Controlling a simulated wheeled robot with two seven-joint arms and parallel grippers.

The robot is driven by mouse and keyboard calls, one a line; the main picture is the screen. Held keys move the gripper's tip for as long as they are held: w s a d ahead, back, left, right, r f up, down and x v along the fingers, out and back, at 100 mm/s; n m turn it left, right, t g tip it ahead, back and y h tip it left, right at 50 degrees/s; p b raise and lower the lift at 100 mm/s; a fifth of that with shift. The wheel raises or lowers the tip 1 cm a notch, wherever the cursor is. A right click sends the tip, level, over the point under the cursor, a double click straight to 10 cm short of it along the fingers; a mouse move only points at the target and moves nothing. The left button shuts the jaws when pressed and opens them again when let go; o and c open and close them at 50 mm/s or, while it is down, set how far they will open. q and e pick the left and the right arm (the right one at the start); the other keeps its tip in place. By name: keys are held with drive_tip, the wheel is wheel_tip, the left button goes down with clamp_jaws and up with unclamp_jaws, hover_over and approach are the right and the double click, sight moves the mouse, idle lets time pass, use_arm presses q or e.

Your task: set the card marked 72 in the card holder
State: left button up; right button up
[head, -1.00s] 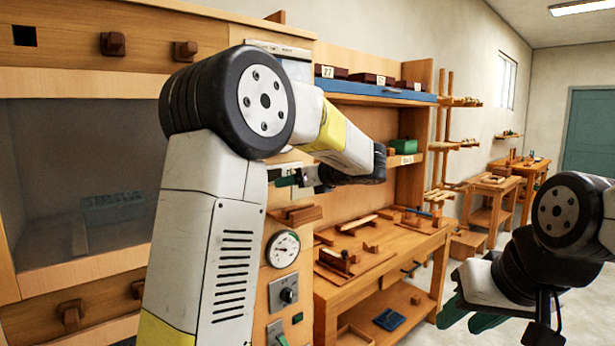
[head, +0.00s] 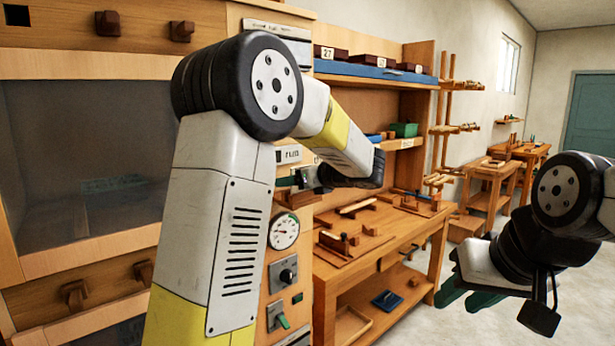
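No card that I can read as 72 shows in the head view. A small white label with dark marks (head: 288,155) is on the wooden panel, just above my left gripper; I cannot tell whether it is the card or part of the holder. My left gripper (head: 286,182) is in front of that panel, its green fingers pointing left. It is partly hidden by its own wrist, so its opening and any held card cannot be made out.
A gauge (head: 284,231) and a knob (head: 289,275) are on the panel below my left gripper. A workbench (head: 395,245) with wooden tools stands to the right. Above it, a blue shelf (head: 372,80) bears dark boxes with number cards, one reading 27 (head: 327,53). Open floor lies at right.

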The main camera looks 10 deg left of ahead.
use_arm(q)
drive_tip(key=shift+f, duration=0.15)
drive_tip(key=o, duration=1.4)
